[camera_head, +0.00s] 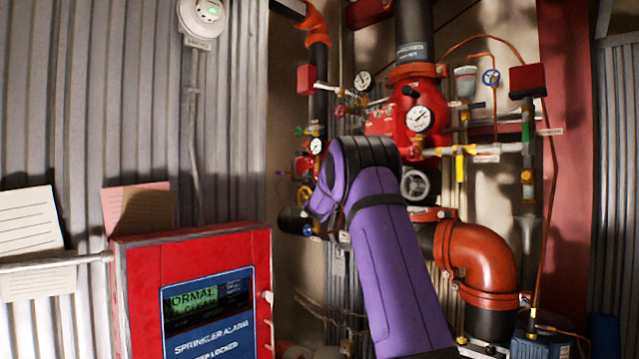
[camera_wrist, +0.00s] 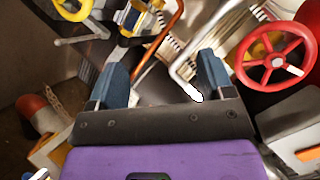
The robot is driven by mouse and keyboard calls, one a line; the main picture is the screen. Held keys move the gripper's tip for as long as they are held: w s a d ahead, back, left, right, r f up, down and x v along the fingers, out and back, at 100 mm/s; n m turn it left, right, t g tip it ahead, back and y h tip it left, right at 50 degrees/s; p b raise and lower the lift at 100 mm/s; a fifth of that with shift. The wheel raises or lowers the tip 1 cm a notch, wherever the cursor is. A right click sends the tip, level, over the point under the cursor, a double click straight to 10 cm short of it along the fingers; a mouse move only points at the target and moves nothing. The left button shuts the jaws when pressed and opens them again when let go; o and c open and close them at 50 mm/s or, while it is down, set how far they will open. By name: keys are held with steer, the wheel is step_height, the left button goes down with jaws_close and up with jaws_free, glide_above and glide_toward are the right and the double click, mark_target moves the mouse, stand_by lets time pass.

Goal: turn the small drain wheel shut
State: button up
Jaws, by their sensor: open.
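Several handwheels show, and I cannot tell which is the small drain wheel. In the wrist view a red spoked wheel (camera_wrist: 262,72) is at the upper right, outside the right finger. A yellow wheel (camera_wrist: 84,10) is cut by the top edge at the upper left. My gripper (camera_wrist: 162,80) is open, its two blue fingers apart; a copper pipe and a pale bent rod show beyond the gap. No wheel lies between the fingers. In the head view a grey wheel (camera_head: 415,185), a blue wheel (camera_head: 491,77) and a partly hidden yellow wheel (camera_head: 305,195) show. My arm hides the gripper there.
A red alarm panel (camera_head: 140,290) stands at the lower left. Red valve body (camera_head: 405,110), gauges (camera_head: 420,118) and thin copper lines crowd the wall. A thick orange-red elbow pipe (camera_head: 485,255) is right of my arm.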

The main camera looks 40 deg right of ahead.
steer(key=s+a+f+m+g+y, duration=0.25)
steer(key=f+m+y, duration=0.2)
steer(key=m, duration=0.75)
steer(key=w+a+r+m+t+y, duration=0.1)
steer(key=a+r+m+t+y, duration=0.3)
steer(key=m, duration=0.4)
steer(key=shift+w+d+r+m+t+h, duration=0.2)
steer(key=shift+w+d+r+m+h, duration=0.65)
steer(key=shift+w+d, duration=1.25)
steer(key=shift+w+d+r+m+t+h, duration=0.25)
steer(key=shift+w+d+r+m+h, duration=0.6)
steer(key=shift+w+d, duration=1.25)
steer(key=shift+w+d+r+m+t+h, duration=0.2)
steer(key=shift+w+d+r+m+h, duration=0.7)
steer(key=shift+w+d, duration=1.2)
steer(key=shift+w+a+r+y, duration=0.1)
steer(key=shift+w+a+y, duration=0.15)
steer(key=shift+w+a, duration=0.1)
